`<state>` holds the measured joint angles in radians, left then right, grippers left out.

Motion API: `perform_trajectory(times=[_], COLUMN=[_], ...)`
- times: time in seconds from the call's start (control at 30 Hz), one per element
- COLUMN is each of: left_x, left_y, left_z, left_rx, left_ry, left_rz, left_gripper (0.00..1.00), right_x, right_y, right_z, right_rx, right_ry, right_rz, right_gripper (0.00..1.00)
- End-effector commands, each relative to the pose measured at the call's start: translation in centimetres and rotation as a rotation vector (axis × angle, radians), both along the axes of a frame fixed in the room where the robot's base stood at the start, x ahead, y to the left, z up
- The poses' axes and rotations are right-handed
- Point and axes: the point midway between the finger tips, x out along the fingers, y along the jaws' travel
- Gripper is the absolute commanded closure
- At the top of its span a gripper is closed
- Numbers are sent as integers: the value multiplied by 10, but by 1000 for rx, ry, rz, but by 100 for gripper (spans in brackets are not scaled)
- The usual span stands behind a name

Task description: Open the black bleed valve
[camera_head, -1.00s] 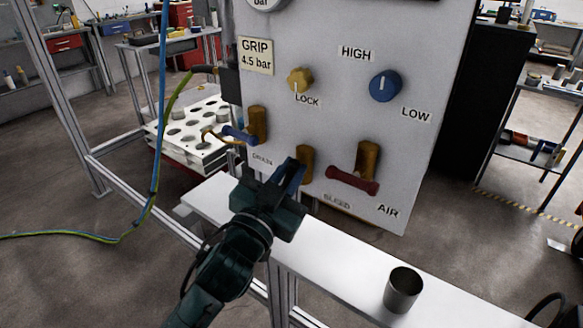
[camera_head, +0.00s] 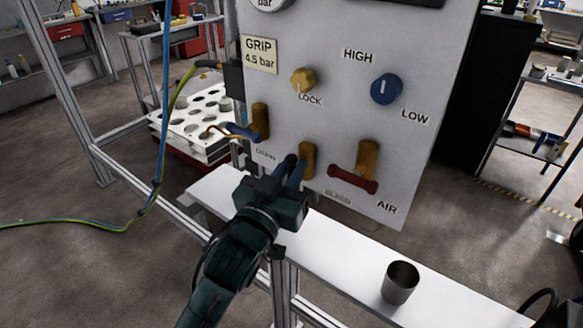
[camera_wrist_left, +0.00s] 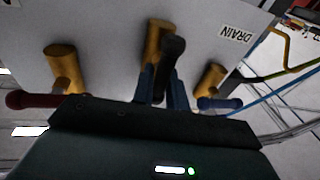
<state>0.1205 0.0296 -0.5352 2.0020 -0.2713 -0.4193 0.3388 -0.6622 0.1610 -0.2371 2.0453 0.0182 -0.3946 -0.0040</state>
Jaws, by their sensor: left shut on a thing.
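The bleed valve has a brass body (camera_head: 307,158) in the middle of the lower row on the upright panel. Its black handle (camera_wrist_left: 173,53) sticks out from the panel, and its tip shows beside the brass body in the head view. My left gripper (camera_head: 293,172) is shut on this handle. In the left wrist view its blue fingers (camera_wrist_left: 163,85) stand one on each side of the handle. The BLEED label (camera_head: 338,196) is right of and below the valve. The handle's base is partly hidden by the fingers. My right gripper is not in view.
The blue drain handle (camera_head: 243,131) is left of the gripper, the red air handle (camera_head: 352,179) right. Above are a yellow lock knob (camera_head: 303,79) and blue knob (camera_head: 386,89). A metal cup (camera_head: 400,283) stands on the white shelf (camera_head: 345,262). Hoses (camera_head: 155,150) hang at left.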

Motion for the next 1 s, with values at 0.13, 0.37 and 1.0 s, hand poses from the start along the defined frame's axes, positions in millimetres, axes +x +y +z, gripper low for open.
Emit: perform_trajectory(times=[0.13,0.37,1.0], left_x=[0,0,-68], left_y=[1,0,31], left_z=[2,1,-13], left_rx=[-1,0,0], left_ry=[-3,-2,3], left_rz=[1,0,0], left_gripper=[81,66,66], right_x=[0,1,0], right_y=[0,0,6], right_z=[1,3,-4], right_rx=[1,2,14], right_ry=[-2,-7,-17], right_rz=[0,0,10], right_gripper=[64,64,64])
